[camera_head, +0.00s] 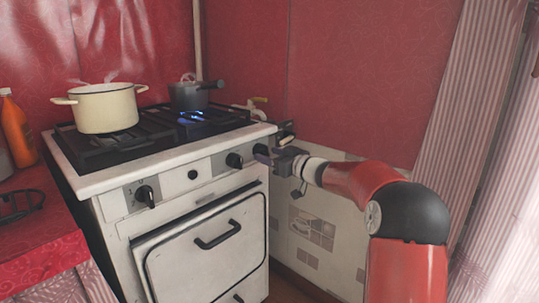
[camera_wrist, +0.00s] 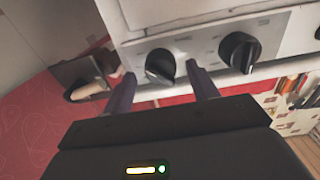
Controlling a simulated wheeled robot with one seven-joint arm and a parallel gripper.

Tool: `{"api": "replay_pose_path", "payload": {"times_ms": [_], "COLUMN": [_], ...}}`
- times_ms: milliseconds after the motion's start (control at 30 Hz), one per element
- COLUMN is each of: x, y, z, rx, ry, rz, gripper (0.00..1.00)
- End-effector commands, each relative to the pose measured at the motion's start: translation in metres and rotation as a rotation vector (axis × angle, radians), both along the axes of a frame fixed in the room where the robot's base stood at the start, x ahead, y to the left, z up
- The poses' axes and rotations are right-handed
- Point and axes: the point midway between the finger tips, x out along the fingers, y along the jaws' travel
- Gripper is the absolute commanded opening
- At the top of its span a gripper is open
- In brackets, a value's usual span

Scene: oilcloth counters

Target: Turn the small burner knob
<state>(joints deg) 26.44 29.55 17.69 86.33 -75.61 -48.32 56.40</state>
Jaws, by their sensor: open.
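The white stove (camera_head: 200,230) has a row of dark knobs along its front panel. My gripper (camera_head: 264,153) is at the right end of this panel, close to its rightmost knob. In the wrist view, my gripper (camera_wrist: 160,74) is open, with one purple finger on each side of a black knob (camera_wrist: 160,65). I cannot tell whether the fingers touch it. A second black knob (camera_wrist: 240,52) sits to the right of the right finger. No label shows which knob is the small burner knob.
A cream pot (camera_head: 105,108) and a dark pan (camera_head: 188,96) stand on the hob; a blue flame (camera_head: 192,117) burns near the pan. The oven door handle (camera_head: 217,235) sticks out below the knobs. A red counter (camera_head: 40,225) adjoins the stove at left.

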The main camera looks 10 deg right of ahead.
Motion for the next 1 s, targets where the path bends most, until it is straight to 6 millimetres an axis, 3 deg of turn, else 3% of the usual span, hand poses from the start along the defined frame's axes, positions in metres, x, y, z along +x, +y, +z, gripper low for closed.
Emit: {"api": "replay_pose_path", "payload": {"times_ms": [400, 733, 1000], "x": [0.0094, 0.0092, 0.0092], "y": [0.0067, 0.0066, 0.0067], "z": [-0.0001, 0.0000, -0.0001], "rx": [0.000, 0.000, -0.022], "ry": [0.000, 0.000, -0.015], "rz": [-0.002, -0.002, -0.002], "gripper": [0.58, 0.15, 0.14]}}
